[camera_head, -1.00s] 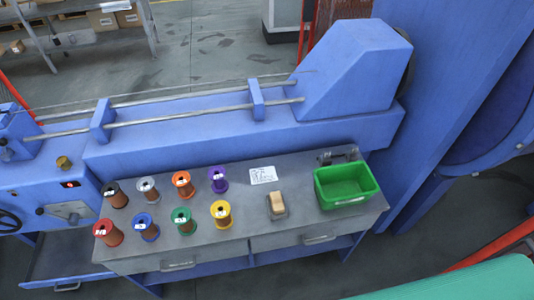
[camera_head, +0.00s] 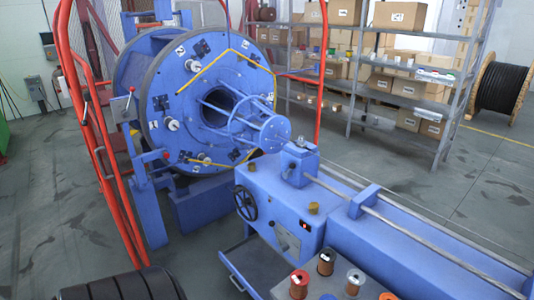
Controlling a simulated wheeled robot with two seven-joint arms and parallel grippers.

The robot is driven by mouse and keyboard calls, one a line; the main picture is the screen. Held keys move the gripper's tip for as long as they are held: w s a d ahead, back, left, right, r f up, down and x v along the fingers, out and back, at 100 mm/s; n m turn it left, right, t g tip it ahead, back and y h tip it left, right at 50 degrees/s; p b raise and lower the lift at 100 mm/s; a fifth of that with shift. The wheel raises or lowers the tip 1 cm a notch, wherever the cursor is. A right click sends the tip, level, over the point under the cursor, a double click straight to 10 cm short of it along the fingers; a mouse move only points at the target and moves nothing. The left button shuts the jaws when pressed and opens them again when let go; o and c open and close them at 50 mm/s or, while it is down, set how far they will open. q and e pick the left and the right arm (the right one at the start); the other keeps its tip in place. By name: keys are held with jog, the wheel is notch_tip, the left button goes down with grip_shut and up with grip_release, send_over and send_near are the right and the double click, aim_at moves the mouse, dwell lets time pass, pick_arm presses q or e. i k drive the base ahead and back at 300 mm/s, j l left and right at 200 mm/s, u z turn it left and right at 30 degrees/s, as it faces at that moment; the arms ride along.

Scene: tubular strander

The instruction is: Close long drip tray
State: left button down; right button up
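The drip tray (camera_head: 250,264) is a long, shallow, dark grey tray low under the blue machine cabinet (camera_head: 272,205), at the bottom centre of the head view. It sticks out toward the left of the cabinet. A small handle (camera_head: 237,283) is on its front edge. Its right part is hidden by the cabinet and the workbench. Neither of my grippers is in view.
A black handwheel (camera_head: 246,203) juts from the cabinet above the tray. Red rails (camera_head: 88,130) and the big blue strander drum (camera_head: 205,100) stand left and behind. A dark ribbed object (camera_head: 120,287) fills the bottom left. Floor left of the tray is clear.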

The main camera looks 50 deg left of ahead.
aim_at(259, 267)
jog(key=u, duration=1.9)
jog(key=j+z, duration=0.2)
jog(key=z, duration=0.15)
jog(key=i+j+z, duration=0.1)
jog(key=j+z, duration=0.15)
jog(key=z, duration=0.15)
jog(key=j+z, duration=0.2)
jog(key=z, duration=0.15)
